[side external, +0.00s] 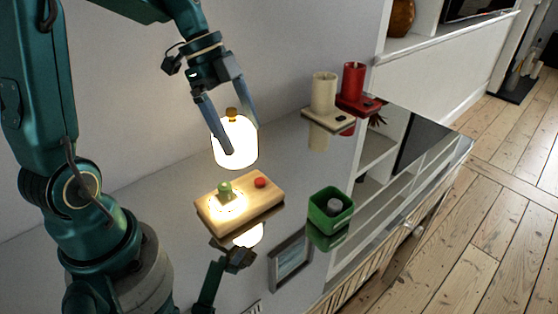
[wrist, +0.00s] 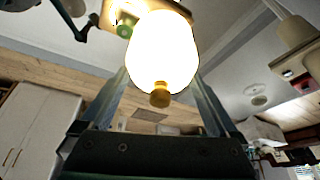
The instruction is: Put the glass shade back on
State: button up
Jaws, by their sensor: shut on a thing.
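The glass shade (side external: 235,142) is white and glowing, with a small amber-brown knob on top. My gripper (side external: 236,137) is shut on the shade, one finger on each side, and holds it roughly upright in the air. In the wrist view the shade (wrist: 162,52) hides much of what lies beyond it. The wooden lamp base (side external: 262,200) stands below, apart from the shade. It carries a green fitting (side external: 224,188) with a bright patch of light around it and a red button (side external: 260,182). The base (wrist: 103,12) also shows partly behind the shade in the wrist view.
A green open box (side external: 318,215) with a grey thing inside stands right of the base. A cream holder (side external: 324,92) and a red holder (side external: 353,82) stand farther back. The surface is glossy and mirrors these things. Its right edge drops to floorboards (side external: 500,235).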

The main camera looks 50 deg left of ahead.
jog(key=s+d, duration=0.1)
jog(key=s+d+m, duration=0.1)
jog(key=s, duration=0.1)
jog(key=s+d+m, duration=0.1)
jog(key=s, duration=0.1)
jog(key=shift+r+g, duration=0.25)
jog(key=shift+g, duration=0.05)
jog(key=shift+s+d+r, duration=0.1)
jog(key=shift+r, duration=0.15)
send_over(228, 187)
jog(key=shift+f, duration=2.5)
jog(key=shift+f, duration=1.55)
jog(key=o, duration=1.1)
